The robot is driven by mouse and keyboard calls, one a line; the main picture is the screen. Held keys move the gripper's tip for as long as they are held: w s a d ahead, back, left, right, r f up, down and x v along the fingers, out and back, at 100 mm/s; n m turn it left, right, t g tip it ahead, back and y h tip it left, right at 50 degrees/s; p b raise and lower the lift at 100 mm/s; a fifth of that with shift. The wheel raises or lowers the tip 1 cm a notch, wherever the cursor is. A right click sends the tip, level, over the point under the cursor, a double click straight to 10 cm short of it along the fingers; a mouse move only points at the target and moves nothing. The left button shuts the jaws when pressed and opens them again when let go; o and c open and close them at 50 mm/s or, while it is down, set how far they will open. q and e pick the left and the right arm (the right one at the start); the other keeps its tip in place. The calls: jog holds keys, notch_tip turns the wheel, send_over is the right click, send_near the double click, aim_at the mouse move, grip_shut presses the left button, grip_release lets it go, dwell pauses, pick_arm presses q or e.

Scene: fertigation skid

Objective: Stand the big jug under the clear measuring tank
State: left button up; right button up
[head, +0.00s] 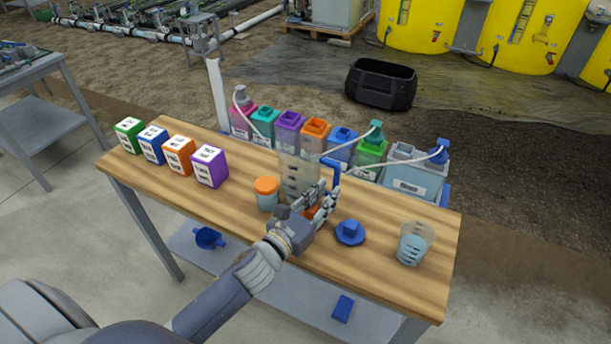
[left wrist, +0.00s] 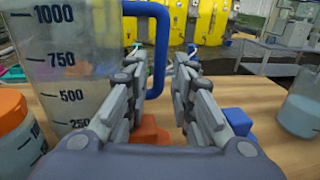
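The big jug (head: 295,178) is clear, with marks up to 1000 and a blue handle, and stands upright on the wooden bench. In the left wrist view the jug (left wrist: 60,75) is at the left, its handle (left wrist: 159,60) just beyond my fingers. My left gripper (head: 326,198) is beside the jug on its handle side. In the left wrist view its fingers (left wrist: 158,75) are apart with a gap between them, and no firm hold on the handle shows. I cannot make out the clear measuring tank in either view. My right gripper is out of view.
An orange-lidded jar (head: 267,193) stands left of the jug. A blue cap-like piece (head: 350,233) and a small beaker (head: 413,245) are to the right. Several colored bottles (head: 289,128) line the back; several labeled boxes (head: 210,167) stand left. The bench's front left is clear.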

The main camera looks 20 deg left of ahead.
aim_at(334, 186)
pick_arm(q)
jog(key=x, duration=0.5)
grip_shut()
jog(key=shift+r, duration=0.1)
